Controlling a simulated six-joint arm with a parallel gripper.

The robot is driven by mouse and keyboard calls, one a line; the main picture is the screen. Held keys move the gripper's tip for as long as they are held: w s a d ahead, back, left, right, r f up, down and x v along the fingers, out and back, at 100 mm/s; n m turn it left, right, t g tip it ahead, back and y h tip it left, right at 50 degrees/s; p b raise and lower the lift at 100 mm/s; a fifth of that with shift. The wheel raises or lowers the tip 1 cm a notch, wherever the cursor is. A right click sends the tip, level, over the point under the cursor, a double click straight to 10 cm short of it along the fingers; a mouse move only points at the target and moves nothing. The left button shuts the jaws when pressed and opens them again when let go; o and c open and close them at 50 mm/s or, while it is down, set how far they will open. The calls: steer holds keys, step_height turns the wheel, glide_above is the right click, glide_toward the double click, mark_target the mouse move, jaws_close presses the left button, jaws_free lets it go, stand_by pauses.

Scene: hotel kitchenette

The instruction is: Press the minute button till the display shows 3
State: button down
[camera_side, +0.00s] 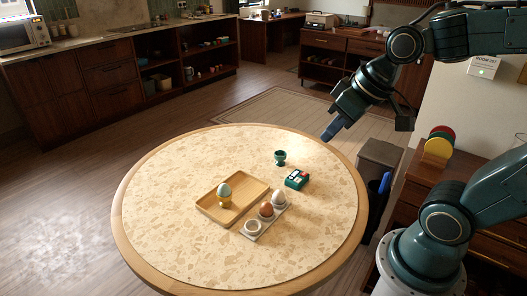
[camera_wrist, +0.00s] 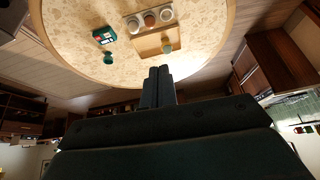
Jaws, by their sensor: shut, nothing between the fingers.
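The timer is a small green box (camera_side: 297,179) with a pale display and small buttons, lying on the round table's right half. It also shows in the wrist view (camera_wrist: 104,36); its digits are too small to read in either view. My gripper (camera_side: 328,138) is shut and empty, raised near the table's far right edge, behind and to the right of the timer in the side view and apart from it. Its shut fingers (camera_wrist: 158,72) also show in the wrist view.
A green egg cup (camera_side: 280,158) stands just behind the timer. A wooden tray (camera_side: 250,183) holds a pale blue egg in a cup (camera_side: 224,190). A holder (camera_side: 262,229) with two eggs and one empty place sits beside it. The round table (camera_side: 170,255) is otherwise clear.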

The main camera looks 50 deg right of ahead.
steer(key=w+d+f+m, duration=0.1)
steer(key=w+d+f, duration=0.25)
steer(key=w, duration=0.45)
steer(key=m+t, duration=0.3)
steer(key=m, duration=0.3)
glide_above(298, 180)
steer(key=s, duration=0.1)
step_height(298, 180, down, 18)
steer(key=shift+f+m+t+y, duration=0.3)
steer(key=shift+f+y, duration=0.1)
steer(key=shift+f, duration=0.15)
steer(key=shift+f, duration=0.2)
steer(key=shift+f, duration=4.2)
